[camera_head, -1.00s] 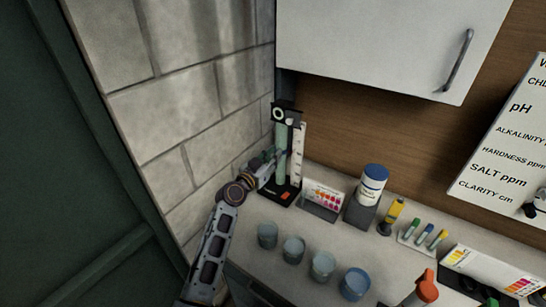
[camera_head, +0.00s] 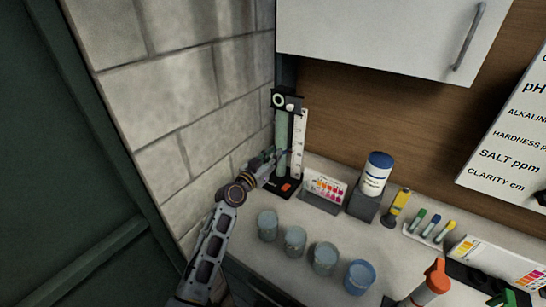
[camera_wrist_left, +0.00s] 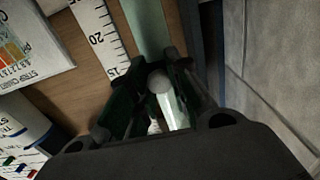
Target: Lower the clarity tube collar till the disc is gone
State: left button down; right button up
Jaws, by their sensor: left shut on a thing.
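The clarity tube (camera_head: 281,132) is a pale green upright tube on a black stand at the back left of the counter, with a white scale (camera_head: 299,140) beside it. My left gripper (camera_head: 273,158) is at the tube's lower part. In the left wrist view the gripper (camera_wrist_left: 160,88) is shut around the tube (camera_wrist_left: 149,28), on what seems to be the collar, which the fingers mostly hide. A pale round disc (camera_wrist_left: 159,82) shows between the fingers. The scale (camera_wrist_left: 100,36) there reads near 15 beside the fingers. My right gripper is not in view.
A colour chart card (camera_head: 325,188), a white bottle with a blue lid (camera_head: 375,174) and a yellow tool (camera_head: 396,207) stand right of the tube. Several cups (camera_head: 295,241) line the counter's front. The block wall (camera_head: 228,95) is close on the left.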

pick_arm(q)
jog(key=shift+f, duration=0.15)
jog(key=c, duration=1.3)
grip_release()
jog(key=shift+s+a, duration=0.1)
jog(key=shift+s, duration=0.05)
jog(key=shift+v, duration=5.85)
